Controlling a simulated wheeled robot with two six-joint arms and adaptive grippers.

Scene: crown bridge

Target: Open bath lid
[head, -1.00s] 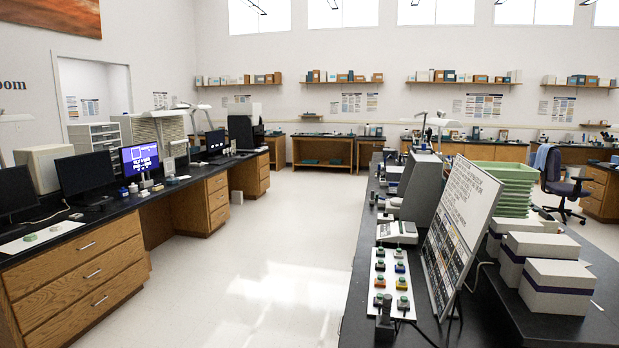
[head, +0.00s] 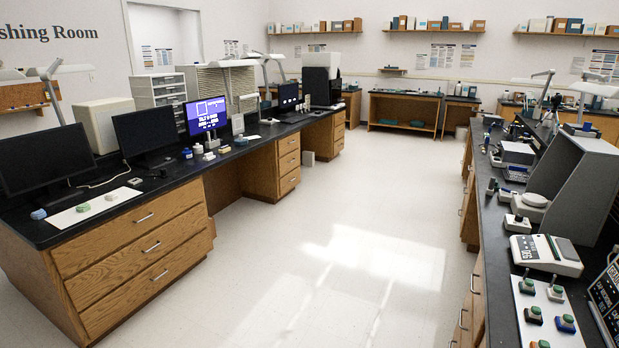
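I cannot make out a bath or its lid for certain in the head view. On the right bench (head: 497,262) stands a white device with a display and a dark panel (head: 545,254). Behind it is a grey hood-like housing (head: 585,180) with a round white item (head: 537,200) beside it. Which of these, if any, is the bath cannot be told at this size. Neither of my grippers is in view.
The left bench (head: 240,160) has wooden drawers and carries monitors (head: 145,130), a lit blue screen (head: 206,115) and a drawer unit (head: 161,100). A white board with coloured blocks (head: 540,312) lies at lower right. The floor (head: 350,240) between the benches is clear.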

